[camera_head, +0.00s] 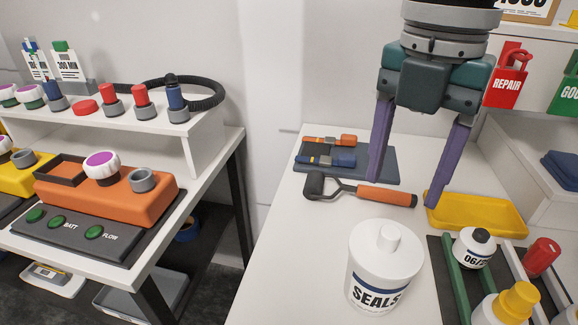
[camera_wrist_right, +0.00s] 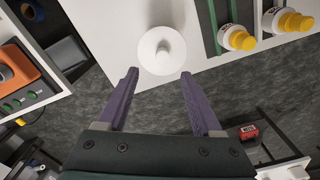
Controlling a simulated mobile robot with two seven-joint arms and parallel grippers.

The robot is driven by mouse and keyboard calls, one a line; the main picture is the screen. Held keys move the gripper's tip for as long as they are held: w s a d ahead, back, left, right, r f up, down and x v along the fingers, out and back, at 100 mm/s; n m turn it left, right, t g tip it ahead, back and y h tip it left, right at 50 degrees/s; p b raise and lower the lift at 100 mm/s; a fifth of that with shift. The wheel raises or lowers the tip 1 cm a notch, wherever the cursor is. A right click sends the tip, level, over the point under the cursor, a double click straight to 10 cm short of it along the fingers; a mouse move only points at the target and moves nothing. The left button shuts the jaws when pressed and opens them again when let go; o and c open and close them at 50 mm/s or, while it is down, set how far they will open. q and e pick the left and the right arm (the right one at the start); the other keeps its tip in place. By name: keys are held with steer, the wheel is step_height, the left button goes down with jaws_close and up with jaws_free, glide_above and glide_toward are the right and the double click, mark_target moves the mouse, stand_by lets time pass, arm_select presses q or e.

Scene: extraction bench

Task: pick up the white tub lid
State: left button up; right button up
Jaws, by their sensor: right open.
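The white tub (camera_head: 377,295), marked SEALS, stands upright on the white bench. Its white lid (camera_head: 370,245) is on top, with a round knob in the middle. My right gripper (camera_head: 404,192) is open and empty, pointing down, and appears above and behind the tub in the head view, apart from the lid. In the right wrist view the lid (camera_wrist_right: 150,50) lies just beyond the two purple fingertips (camera_wrist_right: 158,73), roughly centred between them. My left gripper is not in view.
A black-and-orange scraper-like tool (camera_head: 385,196) and a dark mat (camera_head: 310,171) with two small tools lie behind the tub. A yellow tray (camera_head: 480,213) and a rack with bottles (camera_head: 474,248) stand to the right. Bare bench lies left of the tub.

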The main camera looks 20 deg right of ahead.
mark_target(392, 231)
steer(key=shift+s+f, duration=0.15)
steer(key=shift+f, duration=0.45)
steer(key=shift+s+f, duration=0.15)
steer(key=shift+f, duration=0.45)
step_height(392, 231, down, 6)
steer(key=shift+w+d+r+p, duration=0.1)
steer(key=shift+d+r+p, duration=0.05)
steer(key=shift+p, duration=0.15)
jaws_close()
